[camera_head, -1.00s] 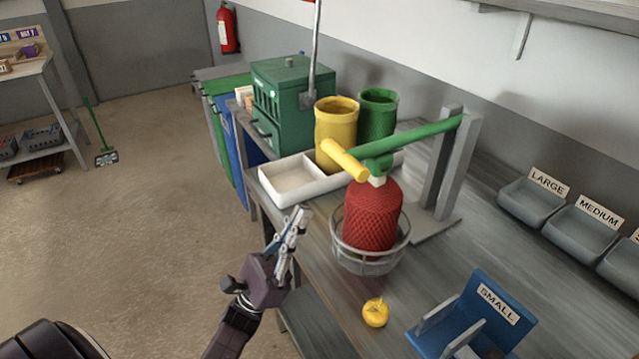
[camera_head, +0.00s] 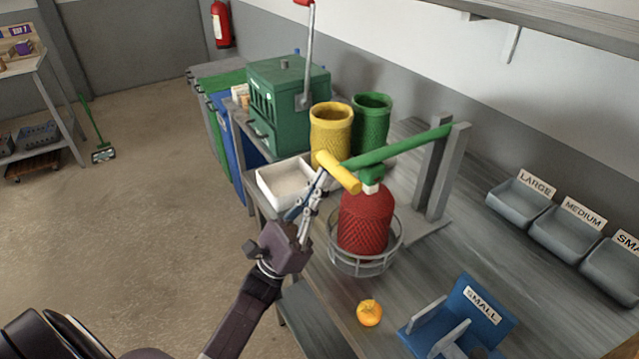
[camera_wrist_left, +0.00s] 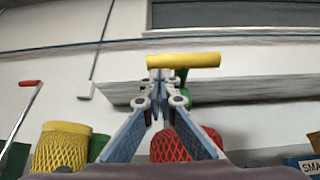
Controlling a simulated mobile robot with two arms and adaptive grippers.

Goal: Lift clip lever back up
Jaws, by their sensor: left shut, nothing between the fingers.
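The clip lever is a green bar (camera_head: 400,147) with a yellow handle (camera_head: 338,172), sloping down leftward from a grey post. A green and white clip (camera_head: 372,178) under the bar sits on top of a red net bundle (camera_head: 365,222), which stands in a wire basket (camera_head: 361,264). My left gripper (camera_head: 323,176) is shut and empty, its tips just left of the yellow handle. In the left wrist view the handle (camera_wrist_left: 200,60) lies crosswise just beyond the gripper tips (camera_wrist_left: 161,78). I cannot tell whether they touch. My right gripper is out of view.
Yellow (camera_head: 331,128) and green (camera_head: 372,120) net rolls stand behind the lever. A white tray (camera_head: 268,190) and a green box (camera_head: 285,95) are at the left. A yellow-orange fruit (camera_head: 369,313) and a blue SMALL holder (camera_head: 470,315) are in front. Open floor lies left.

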